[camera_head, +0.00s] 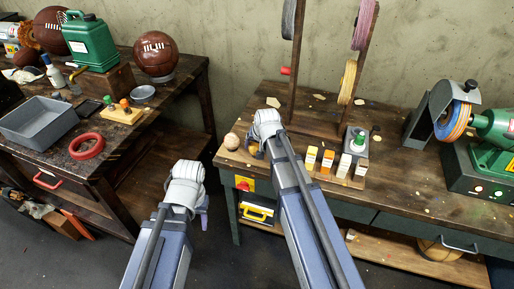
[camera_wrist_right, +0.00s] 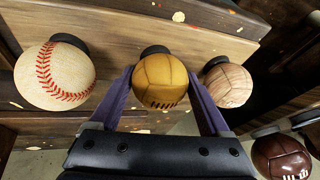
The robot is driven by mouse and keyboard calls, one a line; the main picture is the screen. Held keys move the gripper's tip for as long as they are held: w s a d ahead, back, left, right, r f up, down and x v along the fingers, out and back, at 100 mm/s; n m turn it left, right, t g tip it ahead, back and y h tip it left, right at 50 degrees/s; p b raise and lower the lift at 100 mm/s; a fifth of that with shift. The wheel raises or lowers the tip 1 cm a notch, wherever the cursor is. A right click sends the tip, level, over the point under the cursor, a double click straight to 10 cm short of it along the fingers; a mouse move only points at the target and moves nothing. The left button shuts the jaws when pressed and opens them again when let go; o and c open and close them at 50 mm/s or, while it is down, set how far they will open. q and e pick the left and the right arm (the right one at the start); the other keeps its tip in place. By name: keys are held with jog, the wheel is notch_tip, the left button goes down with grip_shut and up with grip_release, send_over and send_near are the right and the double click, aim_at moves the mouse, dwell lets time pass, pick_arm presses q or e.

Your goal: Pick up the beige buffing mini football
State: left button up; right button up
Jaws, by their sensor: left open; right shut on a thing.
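A small yellow-tan mini football (camera_wrist_right: 160,80) with dark lacing sits between the two purple fingers of my right gripper (camera_wrist_right: 161,88) in the right wrist view. The fingers are shut on its sides. A dark round stand shows behind it. In the head view the tan ball (camera_head: 253,148) is partly hidden by my right gripper (camera_head: 257,150) at the left end of the right workbench. I cannot tell whether it still touches its stand. My left gripper (camera_head: 204,212) is open and empty over the floor gap between the benches.
A pale panelled ball (camera_wrist_right: 228,85) and a red-stitched baseball (camera_wrist_right: 55,76) flank the held ball closely. The right workbench (camera_head: 400,190) carries small bottles (camera_head: 327,161), a wheel rack (camera_head: 318,125) and a green grinder (camera_head: 495,128). The left bench holds a grey tray (camera_head: 38,122).

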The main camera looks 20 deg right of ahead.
jog(key=shift+c, duration=0.7)
jog(key=shift+r, duration=0.15)
notch_tip(320, 180, up, 10)
jog(key=p, duration=1)
